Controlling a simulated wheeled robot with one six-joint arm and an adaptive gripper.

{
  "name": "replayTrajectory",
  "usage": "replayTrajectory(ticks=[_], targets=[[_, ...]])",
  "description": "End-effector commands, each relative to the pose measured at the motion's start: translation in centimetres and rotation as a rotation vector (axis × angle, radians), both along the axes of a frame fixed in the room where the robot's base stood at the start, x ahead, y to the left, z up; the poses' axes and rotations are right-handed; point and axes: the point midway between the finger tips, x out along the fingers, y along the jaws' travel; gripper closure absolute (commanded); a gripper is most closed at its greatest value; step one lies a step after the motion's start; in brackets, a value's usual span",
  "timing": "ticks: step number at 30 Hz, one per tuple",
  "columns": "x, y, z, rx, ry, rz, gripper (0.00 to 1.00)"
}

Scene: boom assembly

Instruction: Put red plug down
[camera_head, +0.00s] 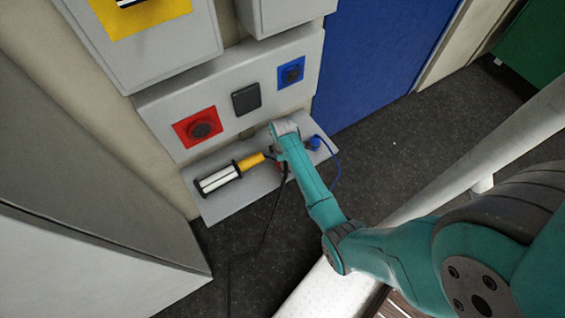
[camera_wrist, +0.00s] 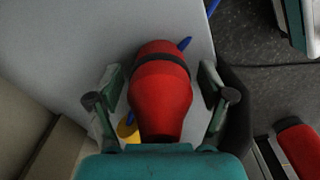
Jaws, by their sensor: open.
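The red plug (camera_wrist: 162,95), with a dark band around it, lies over the grey shelf (camera_wrist: 60,50) in the wrist view. My gripper (camera_wrist: 160,82) is open, with one finger on each side of the plug. Small gaps show between the fingers and the plug, and the plug's near end is hidden by my gripper body. In the head view my arm reaches down to the shelf (camera_head: 222,208) and hides most of the plug.
A work lamp (camera_head: 218,180) with a yellow handle lies left of my arm on the shelf, and a blue plug (camera_head: 314,143) with a blue cable stands to the right. Red (camera_head: 200,129) and blue (camera_head: 291,71) sockets are on the panel above. A black cable hangs to the floor.

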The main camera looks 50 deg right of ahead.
Motion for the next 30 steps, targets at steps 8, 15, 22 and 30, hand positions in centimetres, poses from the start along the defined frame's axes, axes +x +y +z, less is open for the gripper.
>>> replayTrajectory(ticks=[8, 15, 22, 30], targets=[[0.1, 0.0, 4.5, -0.001, -0.003, 0.0, 0.2], [0.1, 0.0, 9.1, -0.001, -0.003, 0.0, 0.2], [0.0, 0.0, 11.4, -0.001, -0.001, 0.0, 0.2], [0.0, 0.0, 11.8, 0.001, 0.001, 0.0, 0.2]])
